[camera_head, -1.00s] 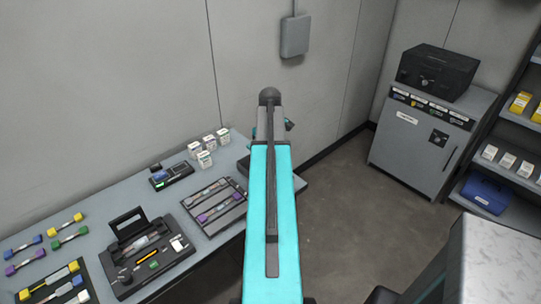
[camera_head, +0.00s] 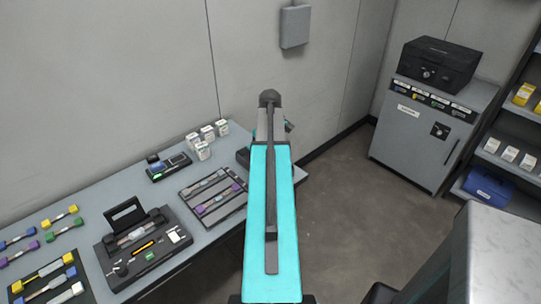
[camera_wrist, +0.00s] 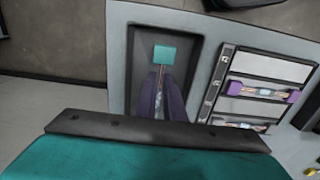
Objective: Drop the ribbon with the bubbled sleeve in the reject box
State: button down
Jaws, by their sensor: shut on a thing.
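In the wrist view my gripper (camera_wrist: 161,98) is shut on a thin ribbon with a teal end block (camera_wrist: 165,53). The ribbon runs between the dark purple-grey fingers. A dark, rectangular, open box (camera_wrist: 193,50) lies beneath them, and I take it for the reject box. The teal end is over its inside; I cannot tell the height. Bubbles in the held sleeve are too small to see. In the head view my arm hides the gripper and the ribbon, and a dark corner of the box (camera_head: 243,158) shows beside the arm.
A sleeve tray (camera_head: 232,209) with ribbons, one purple-ended, is left of the box in the head view. A grey cabinet (camera_head: 427,135) stands right, across clear floor.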

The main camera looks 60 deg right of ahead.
jog(key=shift+f+b, duration=1.25)
jog(key=shift+f, duration=0.85)
jog(key=c, duration=1.8)
grip_release()
jog(key=shift+r, duration=0.15)
notch_tip(320, 180, up, 14)
jog(key=b, duration=0.2)
jog(key=shift+f, duration=0.25)
jog(key=shift+s+f, duration=0.1)
jog(key=shift+s, duration=0.05)
